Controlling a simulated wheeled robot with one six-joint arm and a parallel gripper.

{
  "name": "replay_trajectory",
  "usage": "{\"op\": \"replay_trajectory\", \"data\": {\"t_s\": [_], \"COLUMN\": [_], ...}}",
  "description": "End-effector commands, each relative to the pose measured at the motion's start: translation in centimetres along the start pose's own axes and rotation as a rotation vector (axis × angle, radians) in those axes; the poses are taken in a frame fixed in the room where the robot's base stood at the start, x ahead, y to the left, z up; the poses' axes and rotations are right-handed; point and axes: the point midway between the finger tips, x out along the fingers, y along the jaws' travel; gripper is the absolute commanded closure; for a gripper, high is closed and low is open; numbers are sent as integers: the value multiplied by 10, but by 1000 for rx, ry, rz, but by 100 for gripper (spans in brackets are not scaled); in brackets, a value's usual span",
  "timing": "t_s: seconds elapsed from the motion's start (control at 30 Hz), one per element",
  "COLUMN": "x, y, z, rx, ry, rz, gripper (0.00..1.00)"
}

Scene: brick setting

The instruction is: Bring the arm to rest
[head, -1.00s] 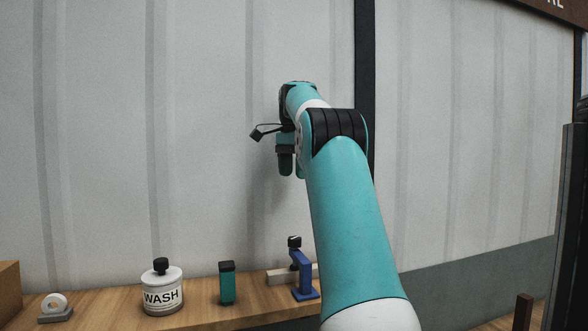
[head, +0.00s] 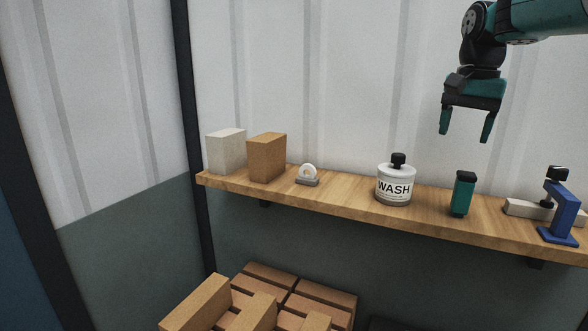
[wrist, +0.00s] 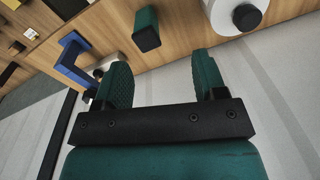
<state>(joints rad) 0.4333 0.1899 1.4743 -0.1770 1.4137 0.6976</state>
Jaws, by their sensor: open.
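My gripper (head: 466,136) hangs from my teal and black arm at the upper right of the head view, its two fingers pointing down. It is open and empty, above the wooden shelf (head: 340,203) and apart from everything on it. The teal bottle with a dark cap (head: 463,195) stands upright on the shelf below the gripper. In the wrist view the two teal fingers (wrist: 163,85) are spread, with the teal bottle (wrist: 146,30) beyond them.
The shelf also holds a white block (head: 226,152), a brown block (head: 267,158), a small ring on a grey base (head: 308,175), a white WASH jar (head: 394,186) and a blue stand (head: 563,215). A corrugated wall (head: 310,80) stands behind.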

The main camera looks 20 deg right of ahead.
Motion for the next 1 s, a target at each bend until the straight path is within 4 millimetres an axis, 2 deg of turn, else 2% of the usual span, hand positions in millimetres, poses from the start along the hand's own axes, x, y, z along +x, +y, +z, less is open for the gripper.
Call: {"op": "replay_trajectory", "data": {"t_s": [0.03, 0.1, 0.17, 0.23, 0.3, 0.4, 0.5, 0.6, 0.7, 0.9, 0.97, 1.0], "x": [26, 52, 75, 101, 127, 160, 185, 201, 209, 210, 210, 210], "y": [-18, -36, -46, -51, -48, -34, -15, 3, 13, 16, 16, 16], "z": [36, 82, 124, 174, 223, 287, 336, 368, 384, 388, 388, 388], "rx": [-152, -361, -537, -733, -923, -1160, -1344, -1464, -1527, -1546, -1545, -1544], "ry": [-8, -18, -28, -43, -60, -86, -109, -126, -136, -140, -140, -140], "rz": [-18, -52, -84, -127, -174, -243, -306, -354, -381, -389, -388, -388], "gripper": [35, 35, 35, 35, 35, 35, 35, 35, 35, 35, 47, 56]}}
